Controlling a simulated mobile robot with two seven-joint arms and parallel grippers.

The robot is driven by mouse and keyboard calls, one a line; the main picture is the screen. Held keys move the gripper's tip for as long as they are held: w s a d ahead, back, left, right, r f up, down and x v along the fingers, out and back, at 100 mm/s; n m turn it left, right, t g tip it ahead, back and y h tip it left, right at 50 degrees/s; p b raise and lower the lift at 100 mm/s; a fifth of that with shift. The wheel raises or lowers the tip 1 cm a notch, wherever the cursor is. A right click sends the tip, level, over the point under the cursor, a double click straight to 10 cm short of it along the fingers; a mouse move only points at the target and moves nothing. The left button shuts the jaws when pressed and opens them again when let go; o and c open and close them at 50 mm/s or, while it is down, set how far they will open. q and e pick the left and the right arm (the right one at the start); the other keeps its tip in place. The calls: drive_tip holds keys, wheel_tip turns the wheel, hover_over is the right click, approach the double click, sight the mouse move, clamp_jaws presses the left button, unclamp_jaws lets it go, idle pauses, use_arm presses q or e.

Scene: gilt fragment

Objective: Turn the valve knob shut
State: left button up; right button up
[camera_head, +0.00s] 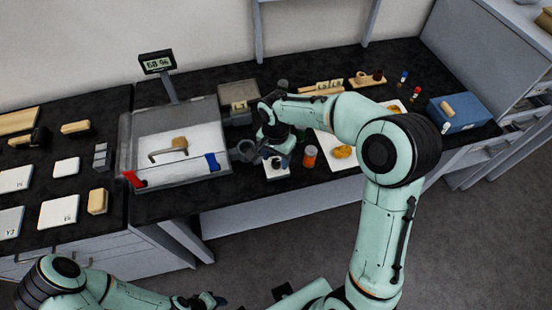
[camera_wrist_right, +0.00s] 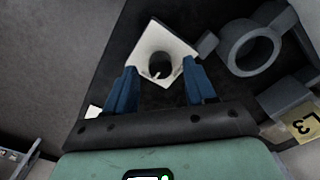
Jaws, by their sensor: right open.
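The valve knob (camera_wrist_right: 159,66) is a dark round piece with a small pale mark, on a white square plate (camera_wrist_right: 150,40) in the right wrist view. The plate also shows in the head view (camera_head: 277,173), on the dark bench near its front edge. My right gripper (camera_wrist_right: 160,68) is open, with its blue fingers apart on either side of the knob as seen from the wrist. I cannot tell whether they touch it. In the head view my right gripper (camera_head: 277,150) is above the plate, partly hiding the knob. My left gripper (camera_head: 203,301) is low at the bottom edge, far from the knob; its jaws are unclear.
A grey ring-shaped piece (camera_wrist_right: 250,48) stands close beside the plate. An orange bottle (camera_head: 310,157) is just right of my right gripper.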

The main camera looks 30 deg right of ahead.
drive_tip(key=shift+f, duration=0.6)
clamp_jaws()
